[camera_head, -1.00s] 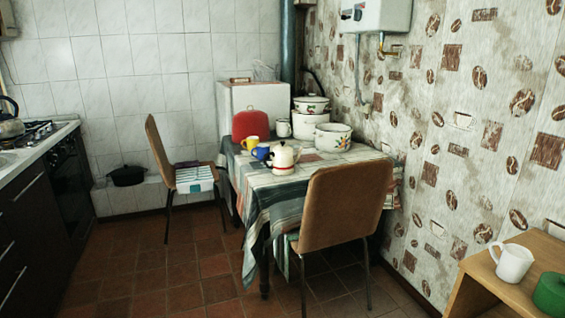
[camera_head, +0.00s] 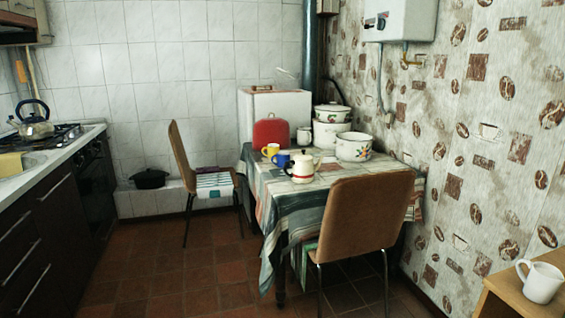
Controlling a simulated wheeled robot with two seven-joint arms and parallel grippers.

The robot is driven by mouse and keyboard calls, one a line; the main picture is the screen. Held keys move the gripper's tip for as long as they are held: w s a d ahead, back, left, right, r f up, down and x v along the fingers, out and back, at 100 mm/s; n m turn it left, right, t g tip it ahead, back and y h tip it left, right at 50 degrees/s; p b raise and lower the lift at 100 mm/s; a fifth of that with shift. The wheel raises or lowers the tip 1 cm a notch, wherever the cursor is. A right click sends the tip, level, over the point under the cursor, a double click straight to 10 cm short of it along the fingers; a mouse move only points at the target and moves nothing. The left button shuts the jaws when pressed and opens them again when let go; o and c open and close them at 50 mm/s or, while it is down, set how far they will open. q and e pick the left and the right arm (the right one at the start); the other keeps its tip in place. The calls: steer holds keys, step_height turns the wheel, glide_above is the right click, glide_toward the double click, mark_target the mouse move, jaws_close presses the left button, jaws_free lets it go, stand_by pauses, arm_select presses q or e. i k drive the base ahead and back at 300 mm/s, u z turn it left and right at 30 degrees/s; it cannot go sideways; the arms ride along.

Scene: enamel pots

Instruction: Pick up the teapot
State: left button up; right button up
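The teapot (camera_head: 302,167) is cream-coloured with a small knob on its lid. It stands upright on the dining table, which is covered by a striped cloth (camera_head: 300,205). A dark blue mug (camera_head: 281,160) stands just left of it. Neither of my grippers is in view.
A brown chair (camera_head: 364,220) blocks the table's near side; another chair (camera_head: 181,155) stands at its left. Enamel pots (camera_head: 353,147), a yellow mug (camera_head: 270,150) and a red board (camera_head: 271,132) crowd the table's back. A wooden stand with a white jug (camera_head: 541,281) is at lower right. The floor at left is clear.

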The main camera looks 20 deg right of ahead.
mark_target(303, 172)
steer(key=z, duration=0.7)
steer(key=i, duration=1.05)
steer(key=u, duration=0.75)
steer(key=i, duration=2.05)
steer(key=z, duration=0.7)
